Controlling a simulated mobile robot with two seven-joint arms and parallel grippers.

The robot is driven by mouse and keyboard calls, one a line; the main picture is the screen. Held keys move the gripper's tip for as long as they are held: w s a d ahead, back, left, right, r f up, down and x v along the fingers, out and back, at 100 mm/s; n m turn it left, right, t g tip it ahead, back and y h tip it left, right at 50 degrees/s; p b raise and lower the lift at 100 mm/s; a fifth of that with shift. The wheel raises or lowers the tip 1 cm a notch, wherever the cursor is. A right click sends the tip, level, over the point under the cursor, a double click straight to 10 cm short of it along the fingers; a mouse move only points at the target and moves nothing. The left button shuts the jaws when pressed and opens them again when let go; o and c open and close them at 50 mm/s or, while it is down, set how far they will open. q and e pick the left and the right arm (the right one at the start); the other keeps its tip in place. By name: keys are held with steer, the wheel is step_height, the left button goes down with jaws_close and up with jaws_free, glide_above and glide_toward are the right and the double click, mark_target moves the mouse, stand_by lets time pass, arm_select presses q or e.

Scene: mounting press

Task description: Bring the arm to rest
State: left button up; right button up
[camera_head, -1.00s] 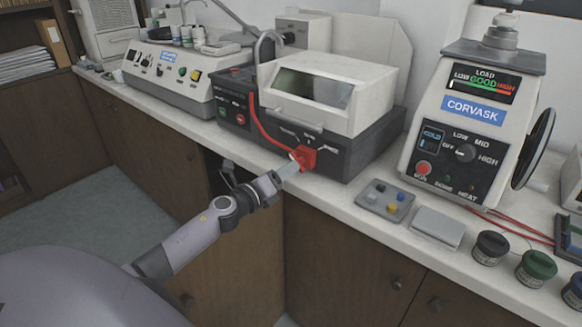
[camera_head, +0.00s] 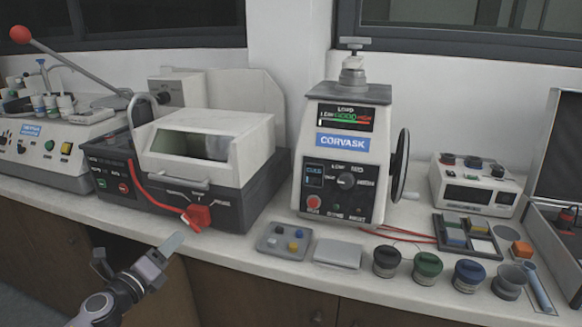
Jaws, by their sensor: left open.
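My left arm comes in at the lower left, and its left gripper (camera_head: 139,247) is open and empty. It is in front of the counter, below and left of the red knob (camera_head: 198,215) on the dark front of the machine with the white hood (camera_head: 205,145). There is a visible gap between the light grey fingertip and the knob. The hood is down, with a dark window. My right gripper is not in view.
The mounting press (camera_head: 345,160) marked CORVASK stands mid-counter. In front are a grey tray (camera_head: 270,249) with coloured buttons, a flat grey block (camera_head: 337,258) and several small jars. Another machine (camera_head: 40,155) stands left. Room in front of the counter (camera_head: 225,262) looks free.

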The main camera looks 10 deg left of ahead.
arm_select(q)
steer(key=s+d+f+n+g, duration=0.3)
steer(key=s+d+f+n, duration=0.6)
steer(key=s+n, duration=0.3)
steer(key=s+d+f+n+g, duration=0.4)
steer(key=s+d+f+n, duration=0.6)
steer(key=s+n, duration=0.3)
steer(key=shift+d+n+g+h+p, duration=0.3)
steer(key=shift+d, duration=0.05)
steer(key=shift+a, duration=0.1)
